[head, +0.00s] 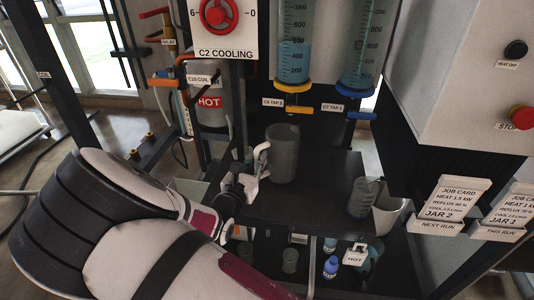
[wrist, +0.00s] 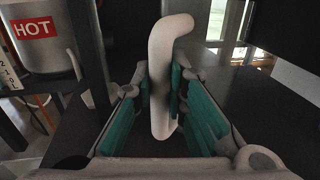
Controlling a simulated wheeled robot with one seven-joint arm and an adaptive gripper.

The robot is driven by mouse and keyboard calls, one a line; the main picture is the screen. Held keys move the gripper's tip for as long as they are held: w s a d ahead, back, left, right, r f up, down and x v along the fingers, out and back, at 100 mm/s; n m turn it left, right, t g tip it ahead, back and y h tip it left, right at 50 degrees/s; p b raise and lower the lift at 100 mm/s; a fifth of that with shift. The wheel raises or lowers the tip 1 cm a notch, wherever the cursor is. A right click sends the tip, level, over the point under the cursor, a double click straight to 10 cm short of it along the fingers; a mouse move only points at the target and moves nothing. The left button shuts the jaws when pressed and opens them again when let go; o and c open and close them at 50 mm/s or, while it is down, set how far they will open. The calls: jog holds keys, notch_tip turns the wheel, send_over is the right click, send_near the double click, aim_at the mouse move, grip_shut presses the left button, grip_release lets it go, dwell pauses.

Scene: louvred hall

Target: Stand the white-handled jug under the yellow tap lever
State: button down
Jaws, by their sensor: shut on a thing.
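The white-handled jug (head: 284,156) is a grey, see-through vessel. It is upright at the dark shelf, its handle facing left towards my arm. I cannot tell if its base touches the shelf. My gripper (head: 250,182) is shut on the white handle. In the wrist view the handle (wrist: 158,55) stands between the teal finger pads of my gripper (wrist: 163,105). The yellow tap lever (head: 299,109) is above and slightly right of the jug in the head view, under a blue-filled cylinder (head: 293,55). The jug's exact depth relative to the tap is unclear.
A blue tap lever (head: 362,116) is to the right. A smaller clear jug (head: 366,197) and a white container (head: 388,214) stand at the shelf's right end. A HOT-labelled vessel (head: 211,90) is at left.

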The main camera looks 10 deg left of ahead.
jog(key=b+x, duration=0.1)
jog(key=x, duration=0.6)
jog(key=shift+d, duration=0.1)
jog(key=shift+f+b, duration=0.3)
jog(key=shift+f, duration=0.35)
jog(key=shift+s, duration=0.1)
jog(key=shift+f, duration=0.25)
jog(key=c, duration=1.6)
grip_release()
